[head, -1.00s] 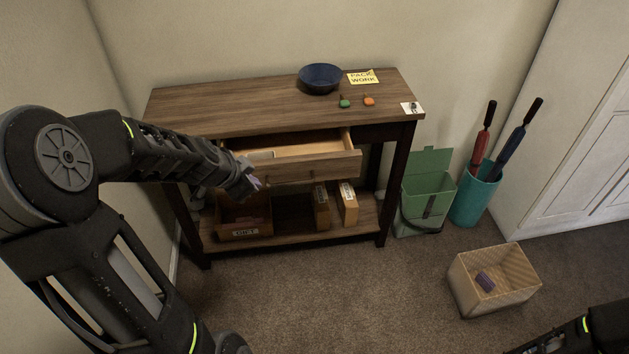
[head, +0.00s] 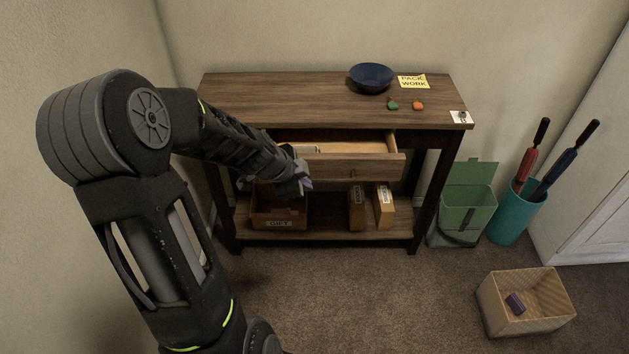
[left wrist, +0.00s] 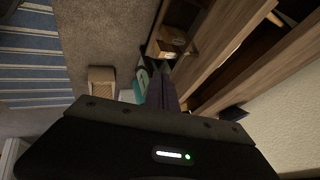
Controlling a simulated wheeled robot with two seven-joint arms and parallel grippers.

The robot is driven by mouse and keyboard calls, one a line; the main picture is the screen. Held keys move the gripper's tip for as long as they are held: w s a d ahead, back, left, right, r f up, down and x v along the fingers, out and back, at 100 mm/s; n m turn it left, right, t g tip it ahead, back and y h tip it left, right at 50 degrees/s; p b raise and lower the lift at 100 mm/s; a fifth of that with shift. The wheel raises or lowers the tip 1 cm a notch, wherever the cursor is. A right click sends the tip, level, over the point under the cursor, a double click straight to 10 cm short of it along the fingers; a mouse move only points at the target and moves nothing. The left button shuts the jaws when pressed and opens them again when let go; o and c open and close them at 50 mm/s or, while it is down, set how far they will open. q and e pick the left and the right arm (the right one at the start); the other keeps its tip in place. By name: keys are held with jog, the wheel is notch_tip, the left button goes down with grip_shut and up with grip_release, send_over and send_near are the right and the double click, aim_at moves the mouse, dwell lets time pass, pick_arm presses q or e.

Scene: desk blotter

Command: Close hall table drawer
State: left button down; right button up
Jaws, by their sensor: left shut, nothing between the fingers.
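The wooden hall table (head: 300,90) stands against the back wall. Its drawer (head: 370,168) is pulled out toward me, and its inside shows at the right, with a pale item (head: 305,149) at the left. My left gripper (head: 305,185) is shut and empty, in front of the drawer's left part and near its front face. In the head view my arm hides the drawer's left end; I cannot tell whether the fingers touch it. The left wrist view shows the shut fingers (left wrist: 162,92) beside the wooden furniture. My right gripper is not in view.
A blue bowl (head: 371,77), yellow note (head: 412,82) and small tags lie on the tabletop. The lower shelf holds a brown box (head: 279,222) and two upright boxes. A green bin (head: 464,208), teal umbrella stand (head: 511,218) and woven basket (head: 525,310) stand right.

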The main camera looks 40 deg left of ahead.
aim_at(315, 180)
pick_arm(q)
jog(key=shift+w+a+f+p, duration=0.25)
jog(key=shift+w+a+f, duration=0.15)
jog(key=shift+w+f, duration=0.75)
jog(key=shift+w+a+f+p, duration=0.3)
jog(key=shift+w+a+f, duration=0.05)
jog(key=shift+w+f, duration=0.8)
jog(key=shift+w+a+f+p, duration=0.25)
jog(key=shift+w+a+f, duration=0.15)
jog(key=shift+w+f, duration=0.7)
jog(key=shift+w+r, duration=0.1)
jog(key=shift+w, duration=0.1)
